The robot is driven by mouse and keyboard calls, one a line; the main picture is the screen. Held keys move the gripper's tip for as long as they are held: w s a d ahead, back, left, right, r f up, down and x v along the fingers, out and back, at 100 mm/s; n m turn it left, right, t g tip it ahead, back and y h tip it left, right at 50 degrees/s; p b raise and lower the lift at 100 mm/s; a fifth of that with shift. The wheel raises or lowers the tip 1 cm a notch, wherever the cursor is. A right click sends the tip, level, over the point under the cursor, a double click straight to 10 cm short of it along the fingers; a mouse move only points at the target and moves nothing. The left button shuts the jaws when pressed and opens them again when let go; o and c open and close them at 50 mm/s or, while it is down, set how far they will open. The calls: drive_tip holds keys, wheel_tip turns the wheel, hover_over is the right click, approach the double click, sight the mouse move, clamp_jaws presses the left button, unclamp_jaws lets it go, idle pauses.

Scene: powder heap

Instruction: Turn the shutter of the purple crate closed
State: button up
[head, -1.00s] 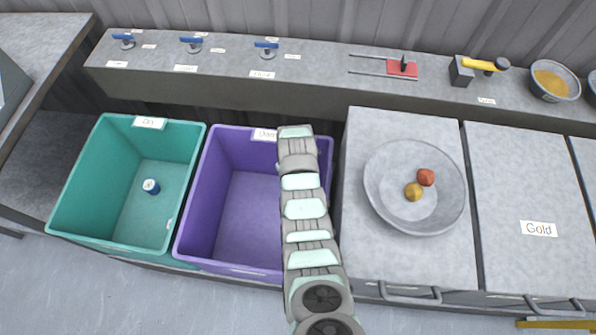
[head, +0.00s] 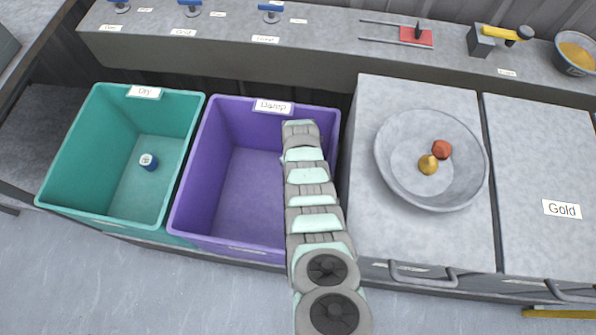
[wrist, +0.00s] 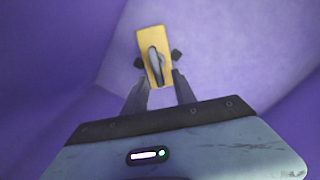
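The purple crate (head: 233,190) stands in the middle of the head view, with a "Damp" label on its back rim. My arm crosses its right side there and hides that part; my gripper is not visible in that view. The wrist view shows purple crate walls (wrist: 50,60) around a paler surface. On that surface is a yellow plate with a grey elongated handle, which looks like the shutter (wrist: 156,62). My gripper (wrist: 158,78) is open, its fingers apart and pointing toward the plate, the handle lying between their lines. I cannot tell whether they touch it.
A teal crate (head: 75,165) with a small blue-and-white cylinder (head: 149,161) stands left of the purple one. To the right, a grey bowl (head: 455,190) holds a red and a gold lump on a grey top. A shelf with blue-handled taps (head: 187,8) runs behind.

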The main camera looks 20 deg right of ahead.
drive_tip(key=shift+c, duration=0.5)
clamp_jaws()
